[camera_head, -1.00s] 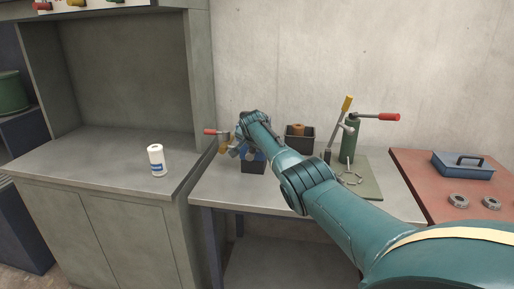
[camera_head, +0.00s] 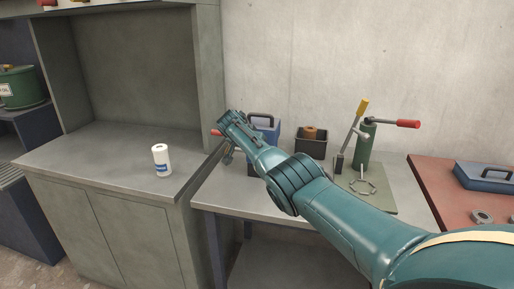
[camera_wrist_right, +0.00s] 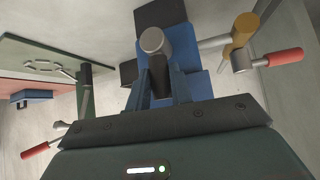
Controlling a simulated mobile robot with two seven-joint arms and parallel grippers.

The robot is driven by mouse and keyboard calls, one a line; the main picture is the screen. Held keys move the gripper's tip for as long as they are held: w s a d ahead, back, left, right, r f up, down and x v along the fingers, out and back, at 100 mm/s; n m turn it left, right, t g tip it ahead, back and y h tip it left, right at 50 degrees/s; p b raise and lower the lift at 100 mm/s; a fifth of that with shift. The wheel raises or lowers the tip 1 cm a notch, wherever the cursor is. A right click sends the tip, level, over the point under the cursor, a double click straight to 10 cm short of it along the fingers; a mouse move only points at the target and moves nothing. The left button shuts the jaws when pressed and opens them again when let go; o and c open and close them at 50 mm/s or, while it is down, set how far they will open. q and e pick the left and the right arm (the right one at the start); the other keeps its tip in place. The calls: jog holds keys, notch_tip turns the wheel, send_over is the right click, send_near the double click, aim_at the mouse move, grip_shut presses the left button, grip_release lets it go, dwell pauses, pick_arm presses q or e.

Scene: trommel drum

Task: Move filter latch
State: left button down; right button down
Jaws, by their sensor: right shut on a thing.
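A blue filter unit (camera_head: 265,127) with a black top handle stands on the grey bench, partly hidden by my right arm. In the right wrist view its blue body (camera_wrist_right: 188,68) lies just beyond my fingers. My right gripper (camera_wrist_right: 160,88) is shut on a dark latch lever (camera_wrist_right: 160,75) with a round grey knob (camera_wrist_right: 155,40). In the head view my right wrist covers this grip. A red-handled lever (camera_wrist_right: 284,58) sticks out to the right in the wrist view, beside a brass-coloured cylinder (camera_wrist_right: 240,38). My left gripper is not in view.
A black bin (camera_head: 311,146) with a brown roll, a green post (camera_head: 365,146) with a red-handled lever, and a yellow-tipped lever (camera_head: 362,107) stand to the right. A white canister (camera_head: 162,160) stands on the left cabinet's counter. A blue toolbox (camera_head: 487,177) sits on the red table.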

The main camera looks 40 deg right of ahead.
jog(key=shift+s+f, duration=0.1)
jog(key=shift+f, duration=0.05)
jog(key=c, duration=1.3)
grip_release()
jog(key=shift+o, duration=0.2)
jog(key=v, duration=1.3)
jog(key=shift+a+p, duration=0.15)
jog(key=shift+p, duration=0.15)
